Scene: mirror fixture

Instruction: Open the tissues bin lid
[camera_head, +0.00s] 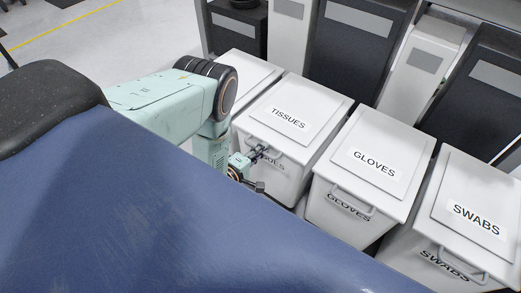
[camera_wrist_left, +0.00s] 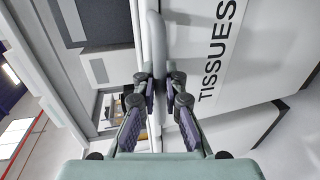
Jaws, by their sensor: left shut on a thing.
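The tissues bin (camera_head: 288,187) is a white box in the row of bins, with a lid (camera_head: 323,98) labelled TISSUES that lies closed on top. My left gripper (camera_head: 257,155) is at the front edge of this lid, at its handle, and hides part of the front label. In the left wrist view, the grey handle bar (camera_wrist_left: 155,35) runs between the fingers of my left gripper (camera_wrist_left: 160,84), which are shut on it. The TISSUES lettering (camera_wrist_left: 216,48) shows just to the right. My right gripper is not in view.
The gloves bin (camera_head: 340,212) and swabs bin (camera_head: 425,262) stand to the right, both with closed lids and front handles. Another white bin (camera_head: 246,72) stands to the left, partly behind my arm. Dark and white cabinets (camera_head: 352,45) stand behind the row.

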